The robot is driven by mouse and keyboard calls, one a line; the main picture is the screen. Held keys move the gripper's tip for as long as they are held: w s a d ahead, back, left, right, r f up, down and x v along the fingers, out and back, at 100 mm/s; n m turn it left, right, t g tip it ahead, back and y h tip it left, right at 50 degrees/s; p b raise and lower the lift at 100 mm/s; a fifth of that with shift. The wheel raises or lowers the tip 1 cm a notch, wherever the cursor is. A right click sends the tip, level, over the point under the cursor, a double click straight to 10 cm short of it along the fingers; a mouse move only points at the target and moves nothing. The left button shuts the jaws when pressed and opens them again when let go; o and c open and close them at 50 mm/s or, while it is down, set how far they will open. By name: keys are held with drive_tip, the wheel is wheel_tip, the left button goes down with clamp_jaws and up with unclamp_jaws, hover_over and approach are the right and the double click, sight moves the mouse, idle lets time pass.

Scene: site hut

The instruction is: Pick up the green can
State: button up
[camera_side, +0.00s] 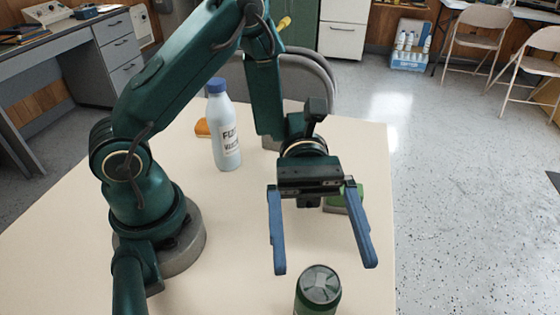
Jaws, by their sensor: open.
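The green can (318,293) stands upright near the front of the table, cut off by the bottom edge of the picture. Its silver top faces up. My gripper (324,269) is open, with its two blue fingers spread wide and pointing toward the camera. The fingertips appear just behind and above the can's top in the picture, one to each side of it. Nothing is between the fingers. I cannot tell the exact gap in depth between the fingertips and the can.
A white bottle with a blue cap (225,135) stands upright on the cream table (235,255), behind my arm. A small orange object (202,128) lies left of the bottle. A green and grey object (350,198) sits partly hidden behind my gripper. The table's right edge is close by.

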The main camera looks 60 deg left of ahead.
sight(323, 309)
wheel_tip(323, 309, down, 5)
drive_tip(key=shift+f, duration=0.2)
drive_tip(key=shift+x, duration=2.6)
drive_tip(key=shift+c, duration=0.3)
clamp_jaws()
